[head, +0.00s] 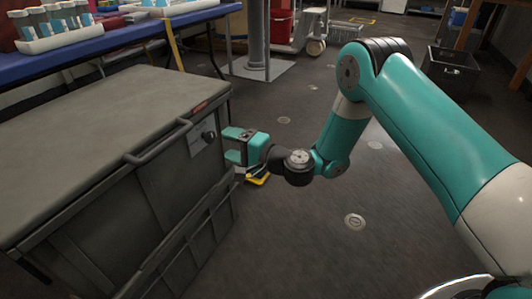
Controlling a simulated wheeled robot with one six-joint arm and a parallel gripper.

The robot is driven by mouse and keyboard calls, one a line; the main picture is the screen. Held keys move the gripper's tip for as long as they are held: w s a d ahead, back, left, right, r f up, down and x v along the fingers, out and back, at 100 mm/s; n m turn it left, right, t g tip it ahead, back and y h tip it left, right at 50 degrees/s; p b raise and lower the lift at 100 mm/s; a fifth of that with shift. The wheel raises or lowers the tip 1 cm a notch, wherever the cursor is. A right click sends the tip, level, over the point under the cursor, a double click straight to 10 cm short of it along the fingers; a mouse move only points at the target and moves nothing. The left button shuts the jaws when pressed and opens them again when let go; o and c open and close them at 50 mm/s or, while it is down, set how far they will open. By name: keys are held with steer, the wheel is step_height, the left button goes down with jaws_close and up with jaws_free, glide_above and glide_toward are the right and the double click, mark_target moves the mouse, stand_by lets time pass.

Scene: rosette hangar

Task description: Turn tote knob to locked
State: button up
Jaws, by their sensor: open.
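The tote (120,100) is a large grey-green lidded box filling the left of the head view. Its small dark knob (209,134) sits on a light plate (197,140) on the side wall, near the upper right corner. My gripper (227,145) is teal and open, with its fingers pointing left at the knob. It looks close to the knob but apart from it, with nothing between the fingers. The knob's exact setting is too small to tell.
A grey bar handle (160,142) juts from the tote left of the knob. A blue table (110,40) with trays of bottles stands behind the tote. A grey post (257,40) on a base plate stands beyond. A black crate (450,70) is at the back right. The middle floor is mostly clear.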

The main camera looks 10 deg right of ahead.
steer(key=b+v, duration=1.1)
steer(key=b, duration=0.5)
steer(key=shift+d+b, duration=0.2)
steer(key=shift+b, duration=0.1)
steer(key=shift+s, duration=0.15)
steer(key=s+a+r+n+g+h+p, duration=0.1)
steer(key=s+a+r+n+g+p, duration=0.25)
steer(key=s+r+n+p, duration=0.2)
steer(key=s+a+r+n+g+h+p, duration=0.1)
steer(key=s+a+r+n+g+p, duration=0.1)
steer(key=s+r+n+g+p, duration=0.4)
steer(key=s+d+r+n+g+h+p, duration=0.1)
steer(key=s+d+r+n+h+p, duration=0.1)
steer(key=s+d+r+h+p, duration=0.35)
steer(key=s+d+r+n+g+h+p, duration=0.1)
steer(key=s+d+r+n+h+p, duration=0.15)
steer(key=s+d+r+p, duration=0.4)
step_height(320, 180, up, 35)
steer(key=s+a+m+p, duration=0.1)
steer(key=s+a+p, duration=0.1)
steer(key=p, duration=3.4)
steer(key=shift+a+p, duration=0.35)
steer(key=shift+a, duration=0.1)
